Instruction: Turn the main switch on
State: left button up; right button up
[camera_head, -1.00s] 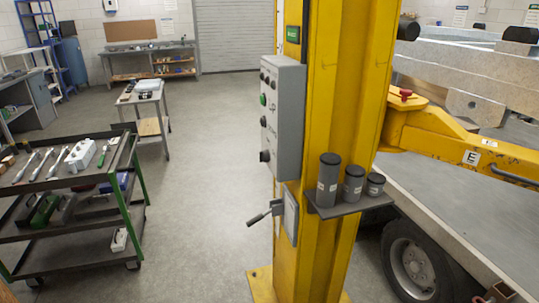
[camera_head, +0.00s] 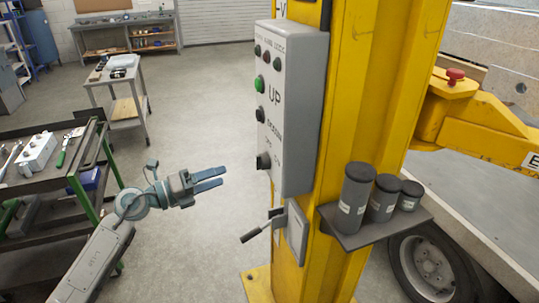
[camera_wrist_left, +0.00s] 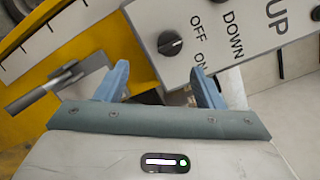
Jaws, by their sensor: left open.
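The grey control box (camera_head: 300,115) hangs on the yellow column, with a green UP button (camera_head: 259,84), a dark button (camera_head: 260,114) below it and a black rotary knob (camera_head: 263,161) at the bottom. In the left wrist view the knob (camera_wrist_left: 170,43) sits beside the words OFF and ON, its white mark pointing to the upper right. My left gripper (camera_head: 222,180) is open and empty, left of the box and apart from it. In the left wrist view its fingertips (camera_wrist_left: 163,80) lie on either side below the knob. My right gripper is not in view.
A lever switch (camera_head: 258,232) juts left from the column below the box. A shelf (camera_head: 375,232) with dark canisters is on the column's right. A tool cart (camera_head: 80,195) stands at the left. The floor between cart and column is clear.

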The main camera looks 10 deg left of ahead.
aim_at(257, 164)
pick_arm(q)
jog(key=shift+m, duration=0.4)
jog(key=p+x, duration=0.1)
jog(key=x, duration=0.2)
jog(key=r+p+x, duration=0.1)
jog(key=x, duration=0.2)
jog(key=s+p+x, duration=0.1)
jog(key=x, duration=0.2)
jog(key=shift+w+d+r+p, duration=0.1)
jog(key=shift+d+r+p, duration=0.25)
jog(key=shift+d, duration=0.15)
jog(key=shift+w+d+f, duration=0.1)
jog(key=shift+w+d, duration=0.35)
jog(key=shift+d, duration=0.05)
jog(key=shift+w+d+f, duration=0.1)
jog(key=c, duration=0.9)
jog(key=shift+c, duration=0.3)
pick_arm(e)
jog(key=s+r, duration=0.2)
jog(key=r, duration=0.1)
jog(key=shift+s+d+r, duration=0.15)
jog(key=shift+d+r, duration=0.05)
